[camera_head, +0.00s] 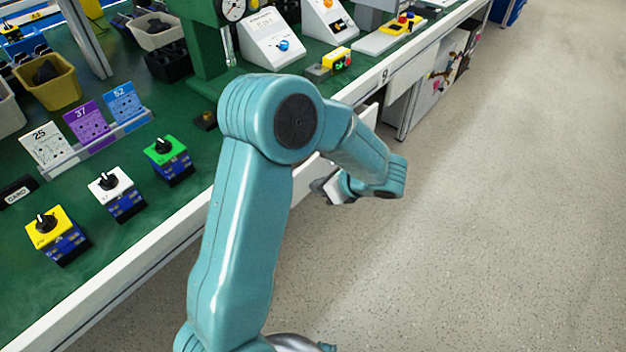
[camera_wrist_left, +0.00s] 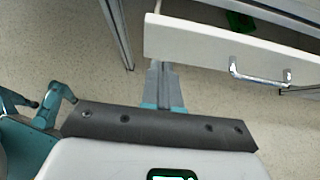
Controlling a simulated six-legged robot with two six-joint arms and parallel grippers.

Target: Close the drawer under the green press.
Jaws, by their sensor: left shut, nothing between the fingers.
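The green press (camera_head: 205,45) stands on the bench at the top, with a round gauge on it. In the wrist view the white drawer front (camera_wrist_left: 205,45) with a metal handle (camera_wrist_left: 260,76) stands out from the bench edge, so the drawer is open. In the head view my arm hides most of the drawer. My left gripper (camera_head: 328,188) is below the bench edge, on its outer side. In the wrist view its fingers (camera_wrist_left: 163,68) are shut and empty, at the lower left end of the drawer front, left of the handle. I cannot tell whether they touch it. My right gripper is not in view.
The white bench edge (camera_head: 150,262) runs diagonally. Yellow (camera_head: 50,228), white (camera_head: 113,182) and green (camera_head: 167,149) rotary switches stand on the green top. A bench leg (camera_wrist_left: 117,30) is left of the drawer. The floor (camera_head: 480,220) to the right is clear.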

